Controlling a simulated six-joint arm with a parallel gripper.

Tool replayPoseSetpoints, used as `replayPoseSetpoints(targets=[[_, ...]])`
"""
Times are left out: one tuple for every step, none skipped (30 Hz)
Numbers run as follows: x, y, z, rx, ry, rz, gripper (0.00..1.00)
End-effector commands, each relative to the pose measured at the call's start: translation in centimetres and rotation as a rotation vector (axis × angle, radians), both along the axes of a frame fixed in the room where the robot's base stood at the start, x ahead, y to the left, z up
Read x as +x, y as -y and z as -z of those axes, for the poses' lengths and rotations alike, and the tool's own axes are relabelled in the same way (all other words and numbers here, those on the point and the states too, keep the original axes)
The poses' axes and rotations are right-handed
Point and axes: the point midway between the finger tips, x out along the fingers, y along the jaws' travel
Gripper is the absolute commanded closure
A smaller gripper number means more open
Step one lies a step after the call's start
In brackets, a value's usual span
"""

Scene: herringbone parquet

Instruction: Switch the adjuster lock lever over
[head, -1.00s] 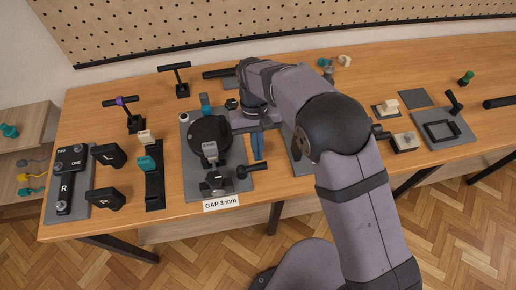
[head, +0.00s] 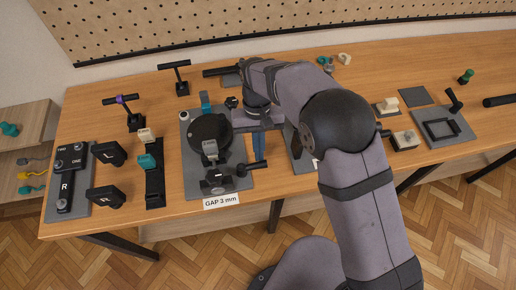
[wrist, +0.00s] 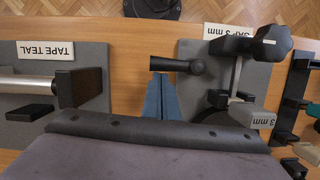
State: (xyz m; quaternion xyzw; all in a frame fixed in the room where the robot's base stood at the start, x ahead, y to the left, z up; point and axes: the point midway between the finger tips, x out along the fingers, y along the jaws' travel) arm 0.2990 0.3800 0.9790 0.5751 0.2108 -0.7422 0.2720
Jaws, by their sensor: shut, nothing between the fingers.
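The adjuster stands on a grey plate (head: 234,188) behind the "GAP 3 mm" label, with a round black disc (head: 209,134) and a black block (head: 215,182) in front. A short black lever (head: 253,167), which I take for the lock lever, sticks out to the right of the block. In the wrist view the lever (wrist: 176,65) points left from its thick hub. My gripper (head: 258,160) has blue fingers pointing down, shut and empty, just behind the lever's outer end. The wrist view shows the fingertips (wrist: 160,78) close to the lever; I cannot tell whether they touch.
A "TAPE TEAL" fixture (wrist: 82,88) is on the other side of my fingers. The table's front edge is close.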

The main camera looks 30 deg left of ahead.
Motion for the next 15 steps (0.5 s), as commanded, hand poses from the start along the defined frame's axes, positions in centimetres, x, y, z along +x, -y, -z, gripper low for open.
replayPoseSetpoints(targets=[[0.0,0.1,0.0,-0.001,-0.001,0.007,1.0],[0.0,0.1,0.0,-0.001,-0.001,0.011,1.0],[-0.1,0.1,0.0,0.0,-0.001,0.017,1.0],[-0.1,0.2,0.0,0.0,-0.001,0.023,1.0],[-0.1,0.2,0.0,0.0,-0.001,0.029,1.0],[-0.1,0.2,0.0,0.0,0.0,0.039,1.0],[-0.1,0.3,0.0,0.0,0.0,0.048,1.0],[-0.1,0.4,0.0,0.001,-0.001,0.057,1.0],[-0.2,0.5,0.0,-0.001,-0.001,0.072,1.0],[-0.2,0.6,0.0,-0.001,-0.001,0.086,1.0],[-0.2,0.7,0.0,-0.001,-0.002,0.1,1.0],[-0.3,0.8,0.0,-0.002,-0.001,0.123,1.0],[-0.4,0.9,0.0,-0.002,-0.001,0.141,1.0],[-0.4,1.0,0.0,0.0,-0.001,0.162,1.0],[-0.5,1.2,0.0,0.0,-0.001,0.193,1.0]])
